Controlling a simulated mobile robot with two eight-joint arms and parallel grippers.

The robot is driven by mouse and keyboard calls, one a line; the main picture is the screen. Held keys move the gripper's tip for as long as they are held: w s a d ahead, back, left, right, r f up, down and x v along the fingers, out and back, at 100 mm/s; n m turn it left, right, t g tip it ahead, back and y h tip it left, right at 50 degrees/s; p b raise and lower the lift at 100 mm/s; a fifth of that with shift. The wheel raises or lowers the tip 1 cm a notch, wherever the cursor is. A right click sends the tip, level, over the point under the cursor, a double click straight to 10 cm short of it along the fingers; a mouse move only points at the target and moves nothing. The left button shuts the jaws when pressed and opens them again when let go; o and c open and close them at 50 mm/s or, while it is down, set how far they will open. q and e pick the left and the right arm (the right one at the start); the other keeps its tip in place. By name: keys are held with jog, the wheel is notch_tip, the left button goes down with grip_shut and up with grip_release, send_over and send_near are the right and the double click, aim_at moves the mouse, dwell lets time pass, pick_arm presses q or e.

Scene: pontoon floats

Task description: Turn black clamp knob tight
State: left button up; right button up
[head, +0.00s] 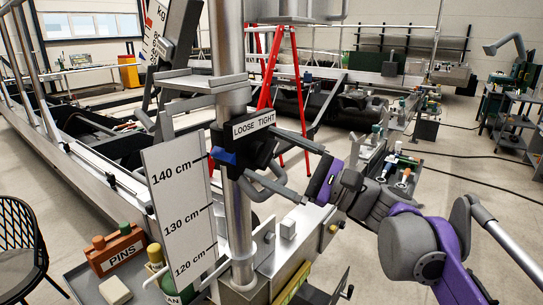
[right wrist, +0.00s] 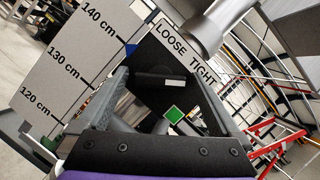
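The black clamp (head: 232,150) sits around a steel post, under a white label (head: 253,125) reading LOOSE and TIGHT. It also shows in the right wrist view, with its label (right wrist: 184,50) above. A dark bar-like knob (right wrist: 155,80) with a small pale mark shows between my fingers there; in the head view I cannot make it out clearly. My right gripper (head: 264,154) is open, its two grey fingers reaching toward the clamp from the right. In the right wrist view the fingers (right wrist: 160,95) stand apart on either side of the knob; contact is unclear. My left gripper is not in view.
A white height board (head: 180,205) stands left of the post, with a blue piece (head: 223,156) near its top edge. A PINS box (head: 118,250) and bottles are below left. A red ladder (head: 290,95) stands behind.

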jog(key=b+v, duration=0.1)
jog(key=v, duration=1)
jog(key=shift+a, duration=0.1)
jog(key=s+a+f+n+g+h, duration=0.15)
jog(key=s+f+h, duration=0.25)
jog(key=f, duration=0.8)
jog(key=s+a+f+n+g+h, duration=0.1)
jog(key=s+a+f+n+h, duration=0.3)
jog(key=f, duration=0.7)
jog(key=s+d+f+n+h, duration=0.4)
jog(key=s+d+f+h, duration=0.1)
jog(key=f, duration=0.5)
jog(key=s+d+f+n+h, duration=0.4)
jog(key=d+f, duration=0.4)
jog(key=f, duration=0.2)
jog(key=s+h, duration=0.1)
jog(key=h, duration=0.1)
jog(key=shift+s+f+h, duration=0.3)
jog(key=shift+s+h, duration=0.05)
jog(key=shift+h, duration=0.05)
jog(key=shift+d+n, duration=0.15)
jog(key=shift+n, duration=0.1)
jog(key=shift+c, duration=0.2)
